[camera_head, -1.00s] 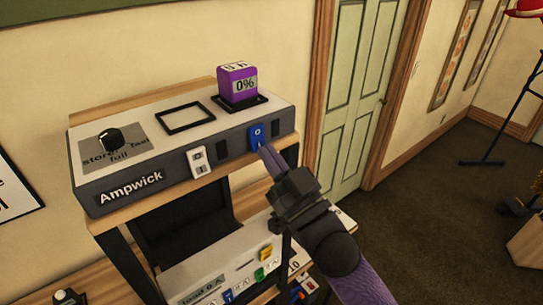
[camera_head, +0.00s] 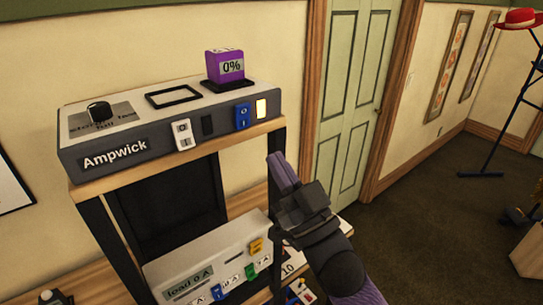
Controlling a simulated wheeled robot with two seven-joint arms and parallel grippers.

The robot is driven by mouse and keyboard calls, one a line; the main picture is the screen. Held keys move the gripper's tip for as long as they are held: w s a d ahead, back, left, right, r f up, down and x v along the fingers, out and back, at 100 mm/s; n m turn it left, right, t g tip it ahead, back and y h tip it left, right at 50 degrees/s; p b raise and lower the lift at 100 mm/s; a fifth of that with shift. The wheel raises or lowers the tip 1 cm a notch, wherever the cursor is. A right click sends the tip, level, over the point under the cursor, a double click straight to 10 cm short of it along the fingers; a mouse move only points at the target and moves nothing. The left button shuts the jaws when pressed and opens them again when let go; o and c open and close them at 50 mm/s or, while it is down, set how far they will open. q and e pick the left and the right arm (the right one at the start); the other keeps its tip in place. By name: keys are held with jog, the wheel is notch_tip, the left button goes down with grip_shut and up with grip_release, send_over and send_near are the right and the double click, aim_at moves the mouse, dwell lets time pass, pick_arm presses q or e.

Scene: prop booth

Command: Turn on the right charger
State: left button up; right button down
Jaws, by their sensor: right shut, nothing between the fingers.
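The Ampwick charger unit (camera_head: 230,100) stands on top of a wooden-topped shelf. Its right charger switch is the blue rocker (camera_head: 242,117) on the front face, and the indicator light (camera_head: 261,108) beside it glows warm yellow. A purple battery block (camera_head: 226,65) reading 0% sits in the right dock. The left charger has a white rocker (camera_head: 182,134), a dark indicator (camera_head: 208,126) and an empty dock (camera_head: 174,97). My right gripper (camera_head: 279,165) is shut and empty, below and right of the blue rocker and apart from it. My left gripper is not in view.
A load box (camera_head: 205,268) with coloured switches sits on the lower shelf, under the charger. A dark shelf post (camera_head: 275,180) stands close to my right gripper. A coat stand with a red hat (camera_head: 522,18) is far right, with open floor between.

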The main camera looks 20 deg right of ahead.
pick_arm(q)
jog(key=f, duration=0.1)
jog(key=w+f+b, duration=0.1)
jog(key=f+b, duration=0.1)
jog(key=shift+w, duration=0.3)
pick_arm(e)
jog(key=s+d+f, duration=0.1)
jog(key=s+f, duration=0.2)
jog(key=f, duration=0.1)
jog(key=shift+s+d+f, duration=0.35)
jog(key=shift+f, duration=0.05)
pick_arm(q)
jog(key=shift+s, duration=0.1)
pick_arm(e)
jog(key=shift+s, duration=0.1)
